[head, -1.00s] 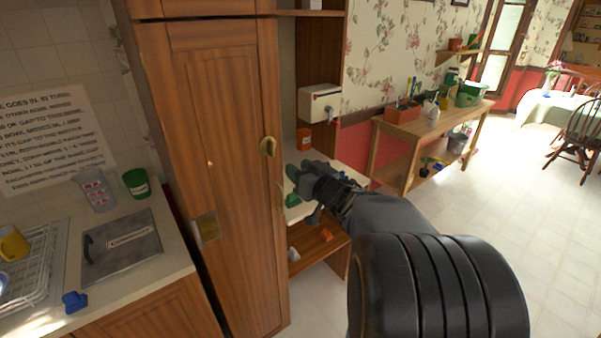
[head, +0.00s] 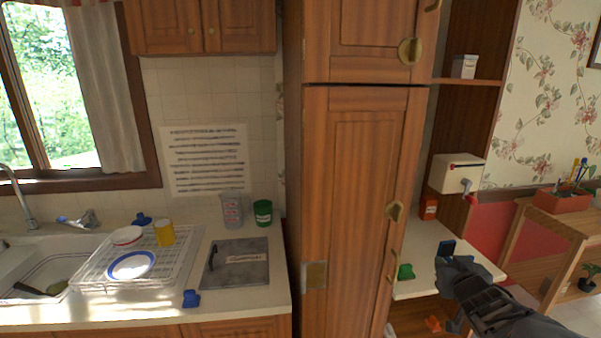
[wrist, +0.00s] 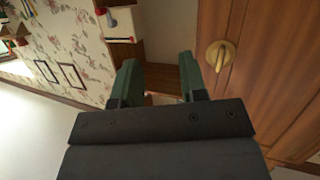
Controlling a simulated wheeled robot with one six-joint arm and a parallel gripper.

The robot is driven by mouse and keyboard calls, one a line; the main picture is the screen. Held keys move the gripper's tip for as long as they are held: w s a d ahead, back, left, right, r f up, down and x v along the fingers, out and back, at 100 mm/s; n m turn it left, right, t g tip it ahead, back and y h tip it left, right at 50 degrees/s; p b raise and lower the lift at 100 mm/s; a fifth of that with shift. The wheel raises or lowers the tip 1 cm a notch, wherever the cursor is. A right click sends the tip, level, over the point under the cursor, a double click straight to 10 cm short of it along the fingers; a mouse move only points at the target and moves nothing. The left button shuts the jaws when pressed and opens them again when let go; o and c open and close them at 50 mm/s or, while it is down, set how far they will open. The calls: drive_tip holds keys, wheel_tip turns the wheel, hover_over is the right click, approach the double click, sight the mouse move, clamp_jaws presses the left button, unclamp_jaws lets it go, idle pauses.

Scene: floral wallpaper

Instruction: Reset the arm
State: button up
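My gripper (head: 447,262) is at the right of the head view, in front of the white shelf top (head: 424,240) beside the tall wooden cabinet (head: 356,190). In the wrist view, the two green fingers of my gripper (wrist: 158,85) stand well apart, with nothing between them. The gripper is open and empty. The cabinet's round brass fitting (wrist: 219,55) lies to the right of the fingers in the wrist view.
A counter at left holds a dish rack (head: 125,290), a yellow mug (head: 165,232), a green tin (head: 263,212) and a dark lid (head: 236,263). A white box with a crank (head: 457,172) hangs above the shelf top. A wooden bench (head: 545,235) stands at right.

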drive_tip(key=s+a+f+m+g+h, duration=0.1)
drive_tip(key=s+a+f+g, duration=0.15)
drive_tip(key=s+g, duration=0.2)
drive_tip(key=s+a+f+m+g, duration=0.1)
drive_tip(key=s+a+f+g, duration=0.1)
drive_tip(key=s+f+g, duration=0.25)
drive_tip(key=s+a+r+n+y, duration=0.1)
drive_tip(key=s+a+y, duration=0.1)
drive_tip(key=a, duration=0.5)
drive_tip(key=s+a+r+n+g+y, duration=0.1)
drive_tip(key=s+a, duration=0.3)
drive_tip(key=a, duration=0.4)
drive_tip(key=shift+s+n+y, duration=0.2)
drive_tip(key=shift+n+y, duration=0.5)
drive_tip(key=shift+n, duration=0.1)
idle(0.9)
